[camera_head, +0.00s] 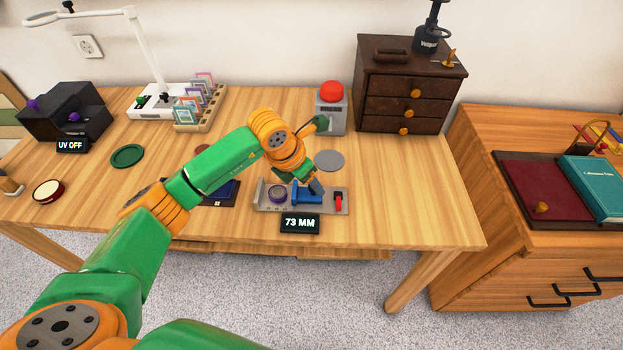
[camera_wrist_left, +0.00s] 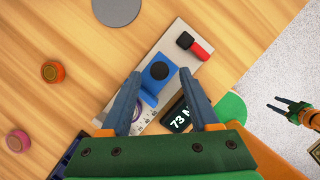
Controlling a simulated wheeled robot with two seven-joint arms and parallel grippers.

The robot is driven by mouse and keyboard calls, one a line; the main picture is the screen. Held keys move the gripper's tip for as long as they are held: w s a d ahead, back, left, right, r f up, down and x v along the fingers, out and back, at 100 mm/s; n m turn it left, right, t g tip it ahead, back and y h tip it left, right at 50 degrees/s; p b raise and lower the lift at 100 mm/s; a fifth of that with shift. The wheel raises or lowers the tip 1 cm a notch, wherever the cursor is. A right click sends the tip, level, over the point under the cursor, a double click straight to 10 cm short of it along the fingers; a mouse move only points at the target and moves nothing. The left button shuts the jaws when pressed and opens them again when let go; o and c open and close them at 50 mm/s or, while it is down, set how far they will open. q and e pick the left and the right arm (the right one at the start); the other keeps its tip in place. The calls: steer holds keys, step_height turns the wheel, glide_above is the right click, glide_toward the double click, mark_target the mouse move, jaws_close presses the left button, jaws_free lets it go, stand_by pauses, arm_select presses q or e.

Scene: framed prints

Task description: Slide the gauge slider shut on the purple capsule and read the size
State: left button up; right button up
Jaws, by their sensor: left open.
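The grey gauge (camera_head: 262,207) lies near the table's front edge, and it also shows in the wrist view (camera_wrist_left: 203,67). The blue slider (camera_head: 308,196) is right of the capsule and carries a black knob in the wrist view (camera_wrist_left: 151,80). The display (camera_head: 300,223) reads 73 MM. My left gripper (camera_wrist_left: 162,80) is open, its fingertips apart on either side of the slider. My right gripper (camera_wrist_left: 280,104) hangs off to the side, fingers apart.
A red-handled piece (camera_head: 338,201) is at the gauge's right end. A grey disc (camera_head: 329,160) lies behind it, and a red-button box (camera_head: 331,108) stands farther back. Orange (camera_wrist_left: 52,71) and pink (camera_wrist_left: 17,140) capsules lie on the table.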

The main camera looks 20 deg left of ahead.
mark_target(304, 190)
arm_select(q)
steer(key=shift+x, duration=0.8)
steer(key=shift+r, duration=0.15)
steer(key=c, duration=1)
steer(key=shift+o, duration=0.2)
steer(key=a, duration=0.1)
steer(key=s+a, duration=0.1)
steer(key=a, duration=0.1)
steer(key=shift+a, duration=0.15)
steer(key=shift+w, duration=0.1)
